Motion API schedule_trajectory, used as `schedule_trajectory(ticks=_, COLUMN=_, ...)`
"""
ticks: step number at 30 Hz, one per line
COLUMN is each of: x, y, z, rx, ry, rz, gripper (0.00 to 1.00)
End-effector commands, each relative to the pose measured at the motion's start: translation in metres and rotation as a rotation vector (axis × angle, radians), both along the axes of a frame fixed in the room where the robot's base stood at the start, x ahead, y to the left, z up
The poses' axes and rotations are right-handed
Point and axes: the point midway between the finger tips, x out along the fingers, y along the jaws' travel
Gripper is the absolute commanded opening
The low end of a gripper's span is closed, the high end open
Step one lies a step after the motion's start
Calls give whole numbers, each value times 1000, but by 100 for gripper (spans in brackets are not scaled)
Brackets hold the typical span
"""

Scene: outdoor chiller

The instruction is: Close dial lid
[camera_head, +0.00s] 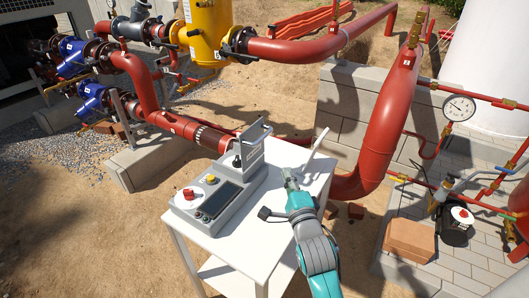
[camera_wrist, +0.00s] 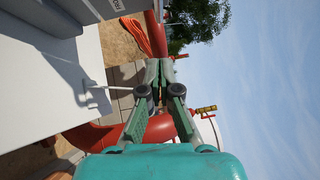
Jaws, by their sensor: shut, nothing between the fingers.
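A grey control box (camera_head: 218,198) stands on a white table. At its far right end a grey-framed lid (camera_head: 253,145) stands raised, tilted up from the box. A small black dial (camera_head: 237,161) sits beside the lid's foot. My gripper (camera_head: 287,173) is over the table to the right of the box, apart from the lid, with its fingers closed and empty. In the wrist view my gripper (camera_wrist: 158,66) points past the table edge. Part of the grey box (camera_wrist: 45,15) shows there at upper left; I cannot make out the lid or dial in that view.
The white table (camera_head: 213,244) has free room right of the box. A thin white upright piece (camera_head: 318,143) stands near its far right edge, close to my gripper. A large red pipe (camera_head: 378,140) bends down just beyond. The box carries a red knob (camera_head: 188,193) and yellow button (camera_head: 211,179).

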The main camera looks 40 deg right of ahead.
Motion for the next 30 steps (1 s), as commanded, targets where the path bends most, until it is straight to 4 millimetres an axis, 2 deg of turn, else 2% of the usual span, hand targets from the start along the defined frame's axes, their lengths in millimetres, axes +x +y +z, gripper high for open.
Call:
schedule_trajectory(ticks=5, x=15, y=-7, z=3, rx=-1, ry=-2, rz=1, gripper=0)
schedule_trajectory(ticks=20, x=89, y=-44, z=12, rx=-1, ry=0, rz=1, gripper=0)
schedule_trajectory(ticks=24, x=108, y=-35, z=15, rx=-2, ry=0, rz=4, gripper=0)
schedule_trajectory(ticks=30, x=122, y=-30, z=18, rx=-3, ry=2, rz=2, gripper=0)
